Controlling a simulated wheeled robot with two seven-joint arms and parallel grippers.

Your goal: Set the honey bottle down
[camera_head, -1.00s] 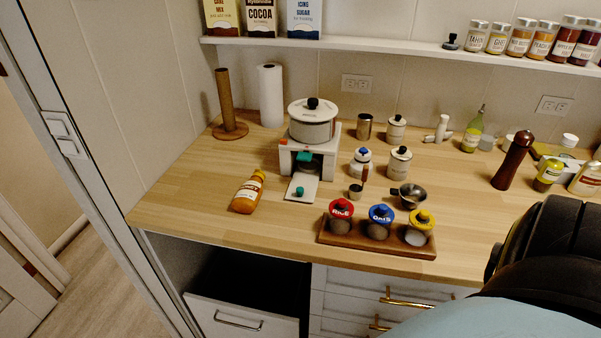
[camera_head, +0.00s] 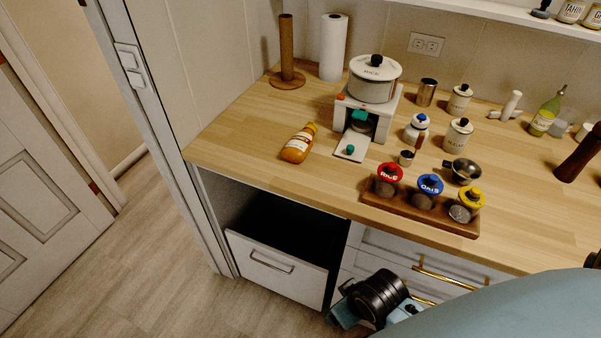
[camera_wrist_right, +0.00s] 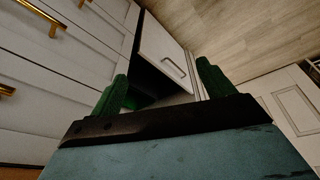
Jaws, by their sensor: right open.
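The honey bottle (camera_head: 299,143), amber with a white label and an orange cap, lies on its side on the wooden counter (camera_head: 240,145), near the left end. Its cap end points up and to the right, and nothing holds it. My right gripper (camera_wrist_right: 163,88) is open and empty, with its two green fingers apart in the right wrist view. In the head view my right wrist is low in front of the drawers, below the counter and well away from the bottle. My left gripper is not in view.
An open drawer (camera_head: 275,270) juts out below the counter. A white appliance (camera_head: 347,108) carrying a pot (camera_head: 374,80) stands right of the bottle. A wooden rack (camera_head: 422,214) with three lidded jars sits near the front edge. Bare counter lies around the bottle.

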